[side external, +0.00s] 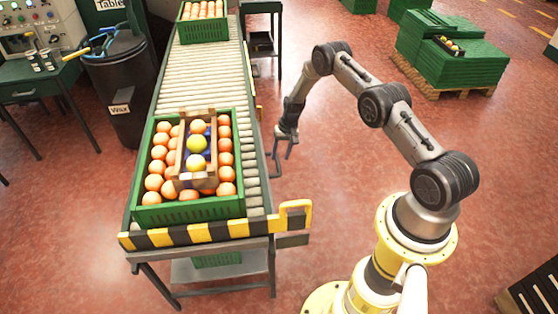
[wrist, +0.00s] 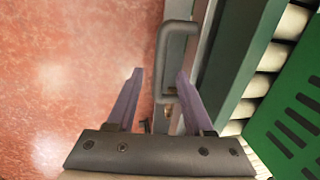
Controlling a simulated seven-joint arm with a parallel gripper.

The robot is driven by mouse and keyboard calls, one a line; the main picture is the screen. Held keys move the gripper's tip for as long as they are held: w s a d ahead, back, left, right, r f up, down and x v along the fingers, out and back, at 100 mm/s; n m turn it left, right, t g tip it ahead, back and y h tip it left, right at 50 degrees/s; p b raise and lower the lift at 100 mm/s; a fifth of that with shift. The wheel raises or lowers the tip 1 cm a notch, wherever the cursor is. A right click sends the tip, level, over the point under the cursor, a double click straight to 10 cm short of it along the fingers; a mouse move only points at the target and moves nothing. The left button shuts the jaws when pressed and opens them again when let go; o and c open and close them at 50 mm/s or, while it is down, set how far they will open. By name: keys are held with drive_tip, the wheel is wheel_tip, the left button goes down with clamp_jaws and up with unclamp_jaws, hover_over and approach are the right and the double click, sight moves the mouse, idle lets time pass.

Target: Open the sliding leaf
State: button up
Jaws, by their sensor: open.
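My gripper (side external: 283,152) hangs beside the right rail of the roller conveyor, open. In the wrist view its two purple fingers (wrist: 160,72) stand apart with nothing held. A grey loop handle (wrist: 162,62) shows between and beyond the fingertips, its long bar left of a narrow grey upright strip (wrist: 189,60). The strip may be part of the sliding leaf, but I cannot tell for certain. I see no contact between fingers and handle; the depth gap is unclear.
A green crate (side external: 190,213) of oranges, with a wooden tray (side external: 211,180) of fruit on top, stands at the conveyor's near end.

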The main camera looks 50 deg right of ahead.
sight(278, 163)
drive_tip(key=shift+w+a+f, duration=0.15)
drive_tip(key=shift+f, duration=0.7)
drive_tip(key=shift+w+a+f, duration=0.1)
drive_tip(key=shift+f, duration=0.75)
drive_tip(key=shift+c, duration=0.4)
clamp_jaws()
